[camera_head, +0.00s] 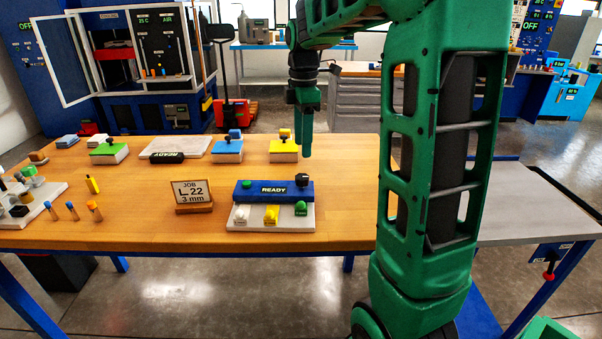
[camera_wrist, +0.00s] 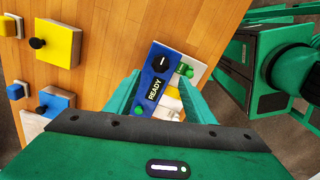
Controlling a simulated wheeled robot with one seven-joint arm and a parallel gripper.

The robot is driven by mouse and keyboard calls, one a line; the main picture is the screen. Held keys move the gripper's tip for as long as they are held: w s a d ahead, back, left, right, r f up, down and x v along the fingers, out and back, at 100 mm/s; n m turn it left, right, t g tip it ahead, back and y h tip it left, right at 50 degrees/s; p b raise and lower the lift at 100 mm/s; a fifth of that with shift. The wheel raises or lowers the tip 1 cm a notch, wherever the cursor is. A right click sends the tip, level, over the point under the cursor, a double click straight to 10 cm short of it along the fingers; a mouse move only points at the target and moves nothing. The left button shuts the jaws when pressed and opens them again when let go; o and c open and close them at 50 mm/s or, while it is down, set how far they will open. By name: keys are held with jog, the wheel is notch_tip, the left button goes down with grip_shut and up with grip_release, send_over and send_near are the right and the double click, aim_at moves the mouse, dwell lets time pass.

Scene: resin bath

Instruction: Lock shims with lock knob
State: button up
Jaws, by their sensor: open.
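The fixture is a blue block (camera_head: 265,191) marked READY on a white base (camera_head: 270,226). The black lock knob (camera_head: 301,179) stands at its right end, and a green button (camera_head: 247,184) at its left. White (camera_head: 240,215), yellow (camera_head: 271,214) and green (camera_head: 301,208) shim pieces sit along the front. My gripper (camera_head: 306,155) hangs upright above the table, apart from the knob and seemingly behind it. In the wrist view my gripper (camera_wrist: 158,80) is open and empty, and the knob (camera_wrist: 162,63) with its white line shows beyond the fingertips.
A job sign (camera_head: 191,193) reading L 22, 3 mm stands left of the fixture. Yellow (camera_head: 284,151), blue (camera_head: 228,151) and green (camera_head: 108,150) blocks on white bases line the back. Small pegs (camera_head: 72,210) stand at left. The table right of the fixture is clear.

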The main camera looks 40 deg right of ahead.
aim_at(303, 176)
notch_tip(303, 176, down, 10)
jog(key=shift+f, duration=0.1)
dwell(0.4)
jog(key=shift+s, duration=0.1)
jog(key=c, duration=1.1)
